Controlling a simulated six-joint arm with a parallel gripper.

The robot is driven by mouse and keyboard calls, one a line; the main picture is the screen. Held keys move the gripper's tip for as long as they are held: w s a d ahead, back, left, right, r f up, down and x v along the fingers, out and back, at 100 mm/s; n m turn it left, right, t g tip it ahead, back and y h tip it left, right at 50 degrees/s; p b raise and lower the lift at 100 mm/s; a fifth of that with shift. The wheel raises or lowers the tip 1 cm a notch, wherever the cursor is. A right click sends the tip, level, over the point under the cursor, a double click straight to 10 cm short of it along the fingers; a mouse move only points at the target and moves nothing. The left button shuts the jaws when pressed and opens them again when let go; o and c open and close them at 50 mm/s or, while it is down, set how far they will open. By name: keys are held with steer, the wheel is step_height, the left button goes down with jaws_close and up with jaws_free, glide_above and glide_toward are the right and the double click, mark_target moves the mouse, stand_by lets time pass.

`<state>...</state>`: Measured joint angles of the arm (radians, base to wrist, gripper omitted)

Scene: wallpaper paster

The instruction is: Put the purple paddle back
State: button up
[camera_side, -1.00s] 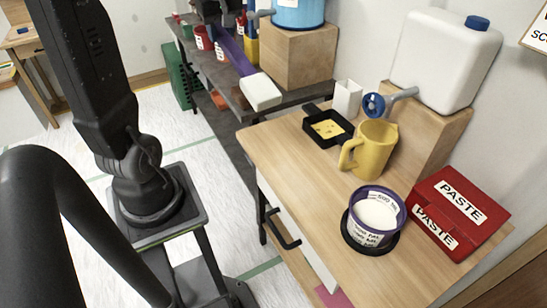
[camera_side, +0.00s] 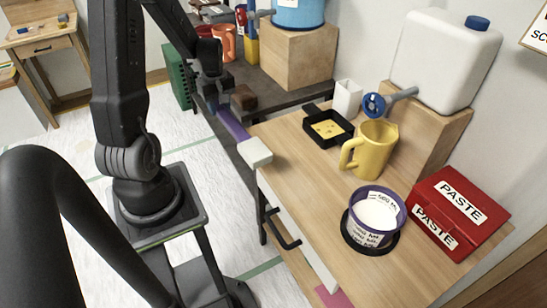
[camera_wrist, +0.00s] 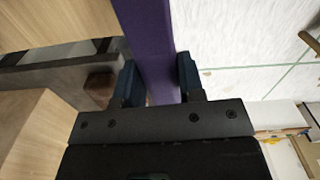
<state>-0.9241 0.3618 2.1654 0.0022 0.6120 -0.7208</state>
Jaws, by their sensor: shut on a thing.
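The purple paddle (camera_side: 233,127) has a long flat purple shaft and a pale block-shaped end (camera_side: 255,152). My gripper (camera_side: 216,98) is shut on its shaft. In the wrist view, the purple shaft (camera_wrist: 148,35) passes between the dark blue fingertips of my gripper (camera_wrist: 157,85). The pale end is beside the near left edge of the wooden table (camera_side: 300,190); I cannot tell whether it touches. The shaft's far end is hidden behind my gripper. A white tub with a purple rim (camera_side: 375,215) stands on a black round base on the table.
A yellow jug (camera_side: 370,150), black square tray (camera_side: 328,128) and white cup (camera_side: 347,97) stand toward the table's back. A red PASTE box (camera_side: 455,212) is at the right. The dark shelf (camera_side: 285,97) behind holds a wooden block (camera_side: 290,55) and orange-red mugs (camera_side: 225,42).

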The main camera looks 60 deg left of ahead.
steer(key=shift+f, duration=0.3)
steer(key=shift+w, duration=0.1)
steer(key=w+d+f, duration=0.2)
steer(key=w, duration=0.1)
steer(key=w+d+f, duration=0.2)
steer(key=w, duration=0.1)
steer(key=w+d+f, duration=0.2)
steer(key=w+f, duration=0.1)
steer(key=w, duration=0.1)
steer(key=shift+f, duration=1.8)
jaws_close()
steer(key=o, duration=1.1)
jaws_free()
steer(key=shift+s, duration=0.1)
